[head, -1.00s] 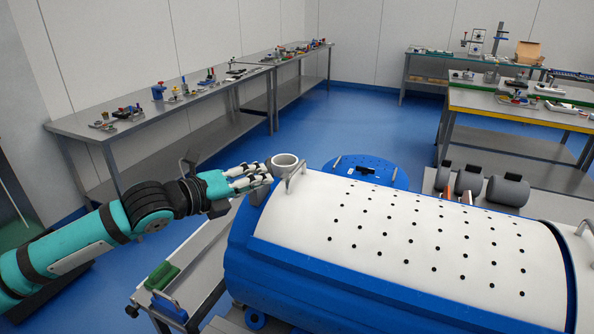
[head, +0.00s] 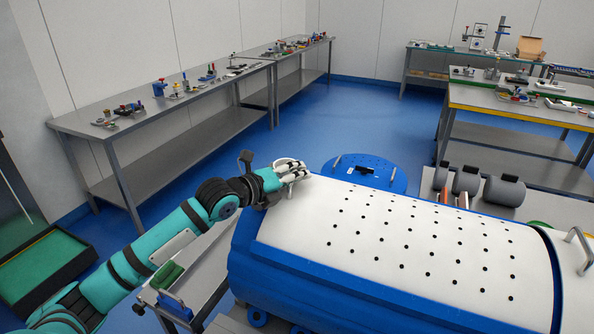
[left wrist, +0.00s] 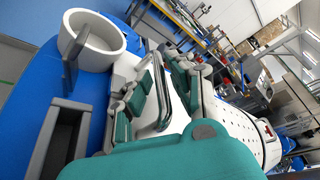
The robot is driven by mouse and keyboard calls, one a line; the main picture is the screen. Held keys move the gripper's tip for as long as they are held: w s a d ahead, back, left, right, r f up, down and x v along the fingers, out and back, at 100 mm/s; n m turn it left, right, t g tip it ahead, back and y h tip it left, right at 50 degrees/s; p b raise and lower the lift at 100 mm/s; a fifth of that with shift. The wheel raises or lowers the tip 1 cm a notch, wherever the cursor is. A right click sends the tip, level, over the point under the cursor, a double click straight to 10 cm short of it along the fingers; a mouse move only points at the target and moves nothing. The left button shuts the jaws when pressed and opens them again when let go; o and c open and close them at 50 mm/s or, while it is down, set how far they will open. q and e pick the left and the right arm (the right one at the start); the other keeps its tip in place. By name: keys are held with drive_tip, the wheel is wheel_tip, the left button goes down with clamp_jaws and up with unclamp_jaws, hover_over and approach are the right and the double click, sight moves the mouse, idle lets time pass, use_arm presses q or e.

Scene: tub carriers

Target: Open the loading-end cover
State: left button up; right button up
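A blue drum-like tub (head: 300,270) lies across the lower right of the head view, topped by a curved white cover with rows of dark holes (head: 400,230). In the left wrist view the white collar (left wrist: 92,40) stands at upper left, and my left fingers (left wrist: 160,88) reach over the white cover. My right gripper is not in view.
Another white section with a metal handle (head: 580,246) is at the tub's right end. A round blue plate (head: 364,172) lies behind the tub. Grey rollers (head: 504,190) sit on a bench at right. Workbenches (head: 160,115) line the left wall. Blue floor is clear between.

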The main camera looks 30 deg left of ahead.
use_arm(q)
drive_tip(key=shift+w+d, duration=0.1)
drive_tip(key=shift+w, duration=0.1)
clamp_jaws()
idle(0.4)
